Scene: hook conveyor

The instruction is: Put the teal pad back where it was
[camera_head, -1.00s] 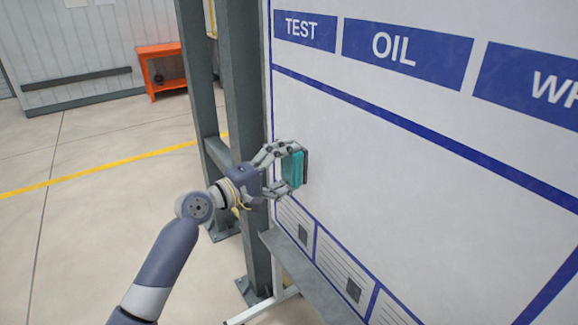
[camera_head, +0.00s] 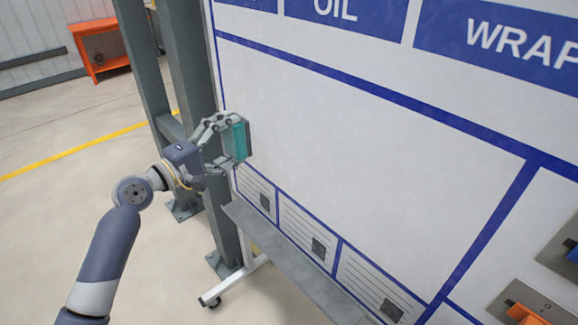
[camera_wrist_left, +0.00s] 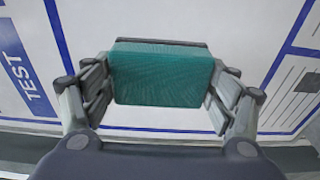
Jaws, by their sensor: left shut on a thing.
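The teal pad (camera_head: 240,141) is a small block with a dark backing, held upright close to the white board (camera_head: 330,110). My left gripper (camera_head: 228,143) is shut on it, with the dark side facing the board. In the left wrist view the pad (camera_wrist_left: 162,78) sits between the two fingers of my left gripper (camera_wrist_left: 160,85). I cannot tell whether its backing touches the board. My right gripper is not in view.
A grey ledge (camera_head: 285,262) runs along the board's lower edge. A grey steel post (camera_head: 188,70) stands just left of the board. Orange and grey items (camera_head: 530,305) are at the lower right. An orange bench (camera_head: 96,45) stands far back left.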

